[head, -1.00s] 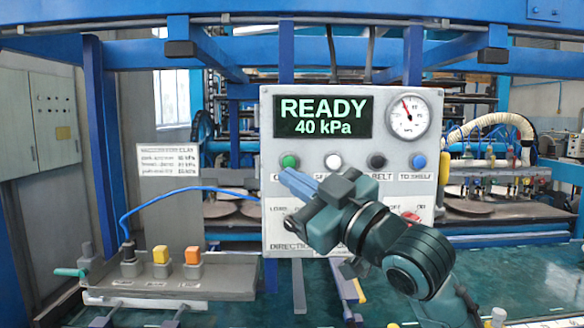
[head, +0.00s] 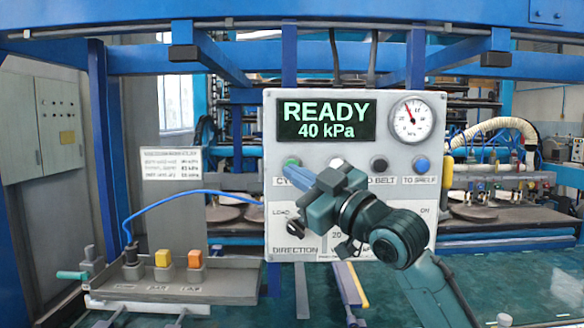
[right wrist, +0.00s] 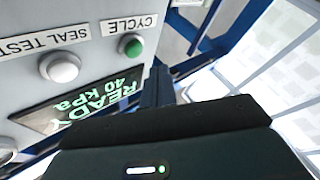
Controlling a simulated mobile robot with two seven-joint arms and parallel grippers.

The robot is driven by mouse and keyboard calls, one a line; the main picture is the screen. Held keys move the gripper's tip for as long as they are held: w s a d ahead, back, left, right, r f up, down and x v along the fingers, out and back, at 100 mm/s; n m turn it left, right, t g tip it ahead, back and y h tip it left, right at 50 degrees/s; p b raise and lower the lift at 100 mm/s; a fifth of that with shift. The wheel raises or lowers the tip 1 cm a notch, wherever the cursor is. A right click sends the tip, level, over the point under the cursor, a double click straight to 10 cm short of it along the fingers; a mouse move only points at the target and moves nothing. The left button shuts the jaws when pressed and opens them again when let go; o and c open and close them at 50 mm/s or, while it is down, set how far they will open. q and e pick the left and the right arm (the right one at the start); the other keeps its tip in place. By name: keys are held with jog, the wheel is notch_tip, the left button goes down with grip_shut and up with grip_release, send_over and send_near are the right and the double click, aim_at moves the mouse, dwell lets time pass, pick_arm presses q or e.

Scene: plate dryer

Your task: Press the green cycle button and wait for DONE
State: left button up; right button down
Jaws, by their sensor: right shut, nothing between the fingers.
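The control panel (head: 277,225) stands upright in the middle of the head view. Its display (head: 326,118) reads READY and 40 kPa in green. The green cycle button (head: 291,161) is at the panel's upper left, below the display. It also shows in the right wrist view (right wrist: 131,46) under a CYCLE label. My right gripper (head: 288,171) is shut and empty. Its blue fingertips are just below the green button and cover part of its lower edge in the head view. In the right wrist view the fingers (right wrist: 158,86) are beside the button; contact cannot be told.
A white button (head: 336,161), a black button (head: 378,163) and a blue button (head: 421,165) continue the row. A pressure gauge (head: 411,118) is at upper right. My right arm hides much of the lower panel. A valve tray (head: 210,287) stands at lower left.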

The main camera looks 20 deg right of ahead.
jog(key=shift+w+d, duration=0.3)
jog(key=shift+w, duration=0.55)
dwell(1.1)
jog(key=shift+w+r, duration=0.1)
jog(key=shift+w+d+p, duration=0.15)
jog(key=shift+w+p, duration=0.15)
jog(key=shift+p, duration=0.15)
